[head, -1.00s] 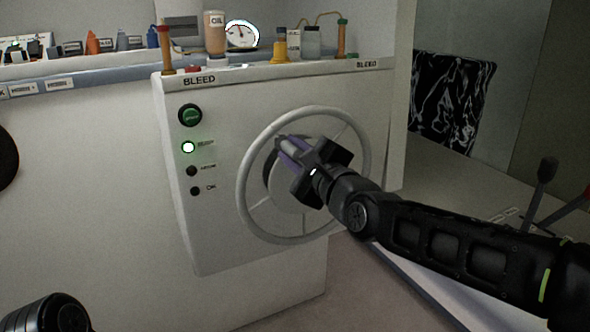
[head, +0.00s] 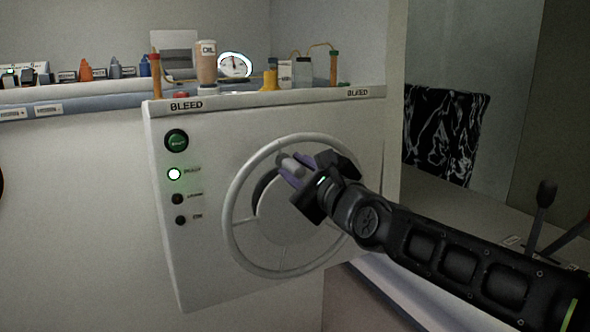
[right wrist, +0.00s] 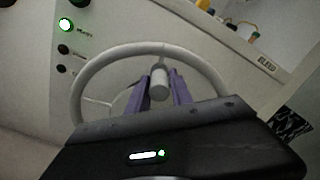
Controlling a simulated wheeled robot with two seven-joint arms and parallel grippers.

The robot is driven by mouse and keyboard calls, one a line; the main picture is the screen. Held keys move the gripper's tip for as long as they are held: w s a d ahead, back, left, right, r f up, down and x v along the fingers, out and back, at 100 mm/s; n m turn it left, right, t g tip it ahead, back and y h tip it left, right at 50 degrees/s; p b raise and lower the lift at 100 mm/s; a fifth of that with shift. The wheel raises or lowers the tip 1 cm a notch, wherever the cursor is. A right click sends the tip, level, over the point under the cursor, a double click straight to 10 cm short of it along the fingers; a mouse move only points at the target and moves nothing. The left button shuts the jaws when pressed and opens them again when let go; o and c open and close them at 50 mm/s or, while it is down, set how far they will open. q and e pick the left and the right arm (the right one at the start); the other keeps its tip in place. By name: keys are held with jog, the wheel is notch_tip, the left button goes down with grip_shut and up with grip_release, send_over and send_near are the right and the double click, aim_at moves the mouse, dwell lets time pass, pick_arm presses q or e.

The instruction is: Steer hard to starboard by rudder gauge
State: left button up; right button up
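The white steering wheel (head: 228,232) is on the front of a pale console box. Its light grey knob (right wrist: 159,84) is near the top of the rim, between the purple fingers of my right gripper (right wrist: 160,92) in the right wrist view. The fingers look closed on the knob. In the head view, my right gripper (head: 292,168) reaches in from the right and covers part of the wheel's upper right. A round white dial (head: 235,65), likely the rudder gauge, stands behind the console top; its needle looks near upright, but the scale is too small to read. My left gripper is out of view.
The console (head: 205,255) has a green button (head: 176,140), a lit green lamp (head: 174,174) and dark lamps. An oil bottle (head: 206,62) and bleed tubes stand along its top. Levers (head: 543,200) are at the far right.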

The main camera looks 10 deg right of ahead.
jog(key=o, duration=0.4)
jog(key=shift+c, duration=0.2)
jog(key=shift+s+f+b, duration=0.1)
jog(key=shift+s+b, duration=0.2)
jog(key=shift+b, duration=0.15)
jog(key=b+v, duration=0.4)
jog(key=shift+s+f, duration=0.15)
jog(key=shift+s, duration=0.1)
jog(key=shift+r+b+v, duration=0.25)
jog(key=shift+b+v, duration=0.05)
jog(key=shift+v, duration=0.85)
jog(key=shift+s+d, duration=0.2)
jog(key=shift+s, duration=0.05)
